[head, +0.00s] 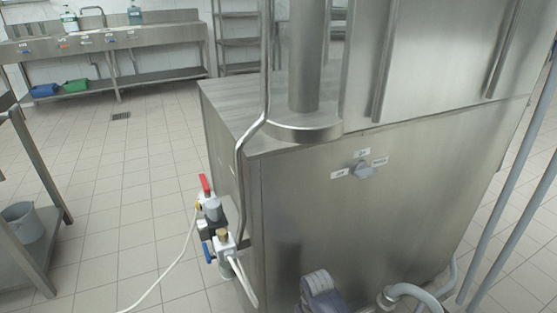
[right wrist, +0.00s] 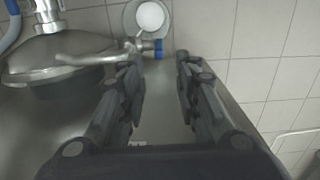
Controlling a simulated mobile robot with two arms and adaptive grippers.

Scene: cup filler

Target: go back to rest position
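In the right wrist view my right gripper (right wrist: 160,68) is open, its two dark fingers apart with nothing between them. Beyond its fingertips is a round fitting with a white face (right wrist: 150,17) and a blue part beside it. A rounded steel lid (right wrist: 60,65) with a handle is to the left of the fingers. In the head view neither gripper can be made out. My left gripper is not in view.
Valves with a red handle (head: 205,184) and hoses stick out at the machine's left edge. A steel table with a grey bucket (head: 23,222) stands at the left. A sink counter (head: 110,40) lines the back wall. Tiled floor (head: 120,190) between them is mostly clear.

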